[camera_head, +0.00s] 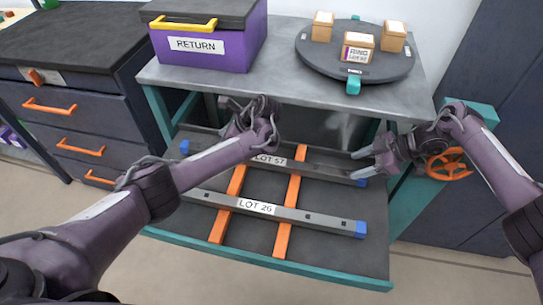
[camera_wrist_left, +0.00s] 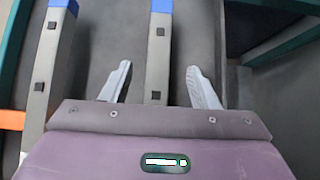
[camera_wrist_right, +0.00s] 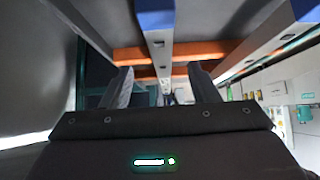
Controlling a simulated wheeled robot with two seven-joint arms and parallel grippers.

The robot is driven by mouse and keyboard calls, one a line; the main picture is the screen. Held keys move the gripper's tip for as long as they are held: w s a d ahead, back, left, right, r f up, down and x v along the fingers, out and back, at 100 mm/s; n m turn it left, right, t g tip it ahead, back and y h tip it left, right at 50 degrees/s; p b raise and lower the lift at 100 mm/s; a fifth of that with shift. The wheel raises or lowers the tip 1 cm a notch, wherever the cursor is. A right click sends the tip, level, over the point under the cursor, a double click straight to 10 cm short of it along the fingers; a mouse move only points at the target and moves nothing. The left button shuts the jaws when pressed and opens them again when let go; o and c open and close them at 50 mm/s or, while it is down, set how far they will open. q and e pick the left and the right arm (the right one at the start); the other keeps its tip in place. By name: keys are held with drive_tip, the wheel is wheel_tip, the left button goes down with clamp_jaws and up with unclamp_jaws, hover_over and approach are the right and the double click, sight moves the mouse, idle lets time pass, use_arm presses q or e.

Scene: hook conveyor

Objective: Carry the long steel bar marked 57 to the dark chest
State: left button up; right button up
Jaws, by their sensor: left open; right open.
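The long steel bar marked LOT 57 (camera_head: 320,168) lies on the shelf under the grey bench, across two orange strips, with blue ends. My left gripper hangs over its left part; its fingertips are hidden in the head view. In the left wrist view my left gripper (camera_wrist_left: 160,66) is open, with a bar (camera_wrist_left: 158,50), apparently this one, between its fingers. My right gripper (camera_head: 356,163) is open near the bar's right end; in the right wrist view a blue-ended bar (camera_wrist_right: 158,48) runs ahead between the fingers. The dark chest (camera_head: 45,88) with orange handles stands left.
A second bar marked LOT 26 (camera_head: 300,216) lies in front, parallel, on the same orange strips (camera_head: 280,240). The bench top (camera_head: 280,70) is close above, carrying a purple RETURN box (camera_head: 230,50) and a round dark turntable (camera_head: 318,62) with small boxes. An orange wheel (camera_head: 448,164) is at right.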

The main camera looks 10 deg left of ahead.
sight(337, 172)
use_arm(q)
drive_tip(key=shift+s+a, duration=0.1)
drive_tip(key=shift+s, duration=0.1)
use_arm(e)
drive_tip(key=shift+s, duration=0.15)
use_arm(q)
drive_tip(key=shift+w+a+f, duration=0.1)
drive_tip(key=shift+a+f, duration=0.15)
drive_tip(key=shift+f, duration=0.2)
use_arm(e)
drive_tip(key=shift+a+f, duration=0.35)
drive_tip(key=shift+f, duration=0.1)
use_arm(q)
drive_tip(key=x, duration=0.7)
drive_tip(key=shift+r, duration=0.1)
use_arm(e)
drive_tip(key=x, duration=0.6)
drive_tip(key=shift+a+f, duration=0.25)
drive_tip(key=shift+a, duration=0.1)
use_arm(q)
clamp_jaws()
use_arm(e)
clamp_jaws()
use_arm(q)
drive_tip(key=shift+r, duration=0.1)
use_arm(e)
drive_tip(key=shift+r, duration=0.1)
